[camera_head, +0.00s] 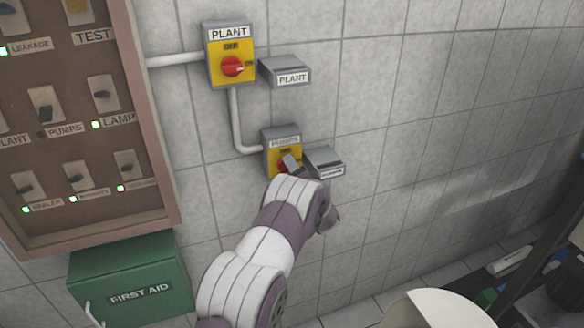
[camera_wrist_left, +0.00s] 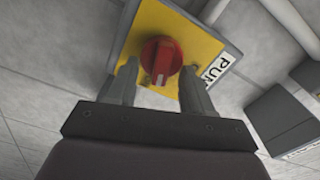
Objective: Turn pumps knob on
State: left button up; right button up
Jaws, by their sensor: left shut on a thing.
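The red pumps knob (camera_head: 282,167) sits on the yellow plate of the grey PUMPS switch box (camera_head: 283,141), low on the tiled wall. My left gripper (camera_wrist_left: 158,69) is at the knob, with one finger on each side of it, shut on it. In the left wrist view the knob (camera_wrist_left: 162,58) shows between the fingers, with a pale mark at its end towards the gripper. In the head view my gripper and wrist cover the lower part of the box and most of the knob. My right gripper is out of view.
The PLANT switch box (camera_head: 231,54) with its own red knob is above, joined by a grey pipe (camera_head: 236,120). Small labelled grey boxes (camera_head: 285,72) jut out right of each switch. A switch panel (camera_head: 75,120) and green first aid box (camera_head: 130,280) are at left.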

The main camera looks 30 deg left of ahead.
pick_arm(q)
jog(key=shift+f+m+p, duration=0.15)
jog(key=shift+m+p, duration=0.15)
jog(key=shift+m, duration=1.7)
jog(key=o, duration=1.1)
jog(key=shift+d, duration=0.1)
jog(key=shift+c, duration=0.2)
jog(key=shift+f, duration=0.1)
jog(key=b+v, duration=0.4)
jog(key=v, duration=0.8)
jog(key=shift+s+d, duration=0.2)
jog(key=shift+s, duration=0.05)
